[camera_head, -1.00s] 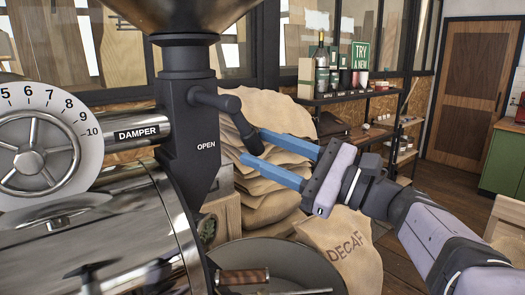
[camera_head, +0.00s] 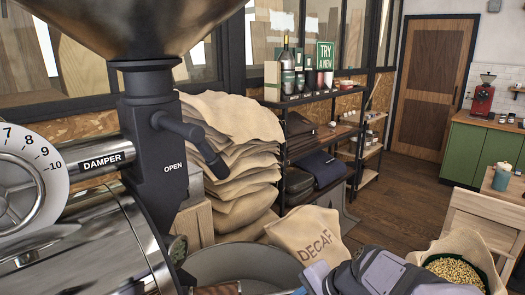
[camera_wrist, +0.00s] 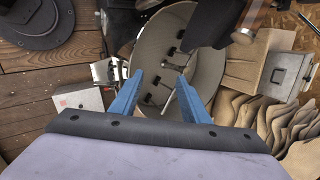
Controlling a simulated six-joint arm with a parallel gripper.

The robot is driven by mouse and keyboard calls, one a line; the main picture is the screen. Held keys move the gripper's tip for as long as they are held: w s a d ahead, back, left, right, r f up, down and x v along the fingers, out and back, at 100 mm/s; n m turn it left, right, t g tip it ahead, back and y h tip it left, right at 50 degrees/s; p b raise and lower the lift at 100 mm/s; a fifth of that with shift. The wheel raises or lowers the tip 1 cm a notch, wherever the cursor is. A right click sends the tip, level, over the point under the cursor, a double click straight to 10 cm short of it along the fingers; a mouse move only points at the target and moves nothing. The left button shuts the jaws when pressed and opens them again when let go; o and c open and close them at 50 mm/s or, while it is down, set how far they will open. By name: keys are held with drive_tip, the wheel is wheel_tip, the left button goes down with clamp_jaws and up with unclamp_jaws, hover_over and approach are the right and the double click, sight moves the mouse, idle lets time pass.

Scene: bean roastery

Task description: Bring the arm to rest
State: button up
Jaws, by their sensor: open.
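My gripper (camera_wrist: 160,78) is open in the wrist view, with its two blue fingers apart and nothing between them. It points toward the round cooling tray (camera_wrist: 150,40) of the roaster. The roaster's black lever (camera_head: 190,138), beside the word OPEN, slopes down to the right in the head view. My arm is apart from this lever.
The roaster's tray (camera_head: 240,258) stands at bottom centre. Behind it are stacked sacks (camera_head: 235,165) and a DECAF sack (camera_head: 305,237). A sack of beans (camera_head: 452,268) is at lower right, near my arm. A shelf (camera_head: 325,97) stands behind; the floor at right is partly clear.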

drive_tip(key=s+d+f+n+g+h, duration=0.1)
drive_tip(key=s+d+f+n, duration=0.1)
drive_tip(key=s, duration=0.3)
drive_tip(key=s+d+f+n+g+h+p, duration=0.1)
drive_tip(key=s+d+f+n+h, duration=0.1)
drive_tip(key=s+f+n, duration=0.2)
drive_tip(key=s+d+f+n+g+h, duration=0.1)
drive_tip(key=s+d+f+n, duration=0.2)
drive_tip(key=s, duration=0.3)
drive_tip(key=shift+s+f+n+g+h, duration=0.15)
drive_tip(key=shift+n+g+h, duration=0.2)
drive_tip(key=shift+n, duration=0.55)
